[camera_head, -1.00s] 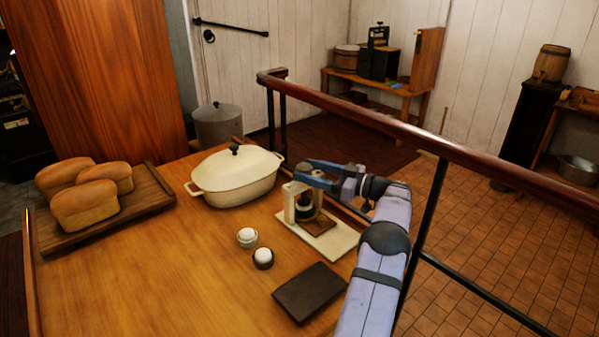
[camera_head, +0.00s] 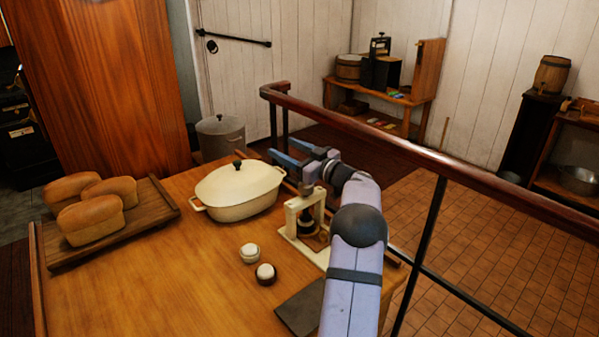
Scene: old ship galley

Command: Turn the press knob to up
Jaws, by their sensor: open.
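The press (camera_head: 291,215) is a small cream frame with a dark part inside, standing on a pale base plate near the right side of the wooden table. My gripper (camera_head: 281,149) is above and beyond the press, with its two blue-grey fingers apart and pointing left, toward the back of the table. I see nothing between the fingers. My wrist and forearm cover the right side of the press and part of its base. I cannot make out the press knob or which way it points; the top of the press is close to my wrist.
A cream lidded casserole (camera_head: 238,192) stands just left of the press. Two small round pots (camera_head: 250,253) (camera_head: 265,274) and a dark flat slab (camera_head: 300,308) lie in front. A bread tray (camera_head: 160,212) is at left. A wooden rail (camera_head: 400,152) runs behind my arm.

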